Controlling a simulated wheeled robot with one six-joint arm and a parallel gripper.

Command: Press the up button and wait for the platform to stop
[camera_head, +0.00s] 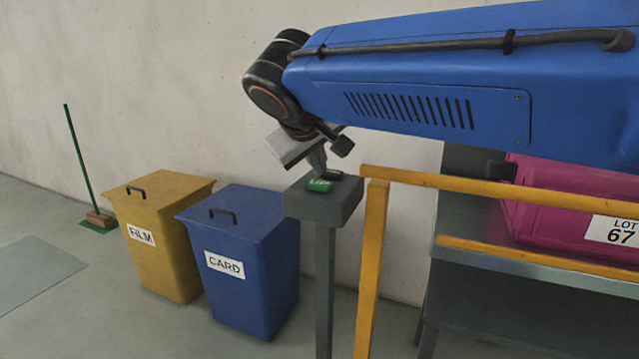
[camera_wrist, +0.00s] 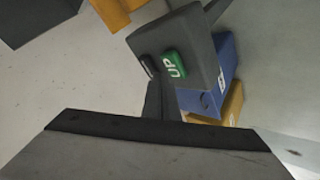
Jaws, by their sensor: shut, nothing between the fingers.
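A grey control box (camera_head: 325,205) stands on a post, with a green UP button (camera_head: 319,186) on its top. In the wrist view the UP button (camera_wrist: 175,63) shows clearly, with a dark button (camera_wrist: 148,66) beside it. My gripper (camera_head: 322,172) is shut and empty, pointing down over the box. Its fingertips are close to the two buttons, nearer the dark one in the wrist view. I cannot tell whether they touch either. At the right, a magenta crate (camera_head: 540,205) marked LOT 67 sits on a grey platform (camera_head: 465,205), partly hidden by my arm and a rail.
A yellow rail (camera_head: 372,270) stands right beside the box and runs in front of the platform. A yellow FILM bin (camera_head: 170,255) and a blue CARD bin (camera_head: 250,295) stand to the left. A green-handled broom (camera_head: 78,160) leans by the wall.

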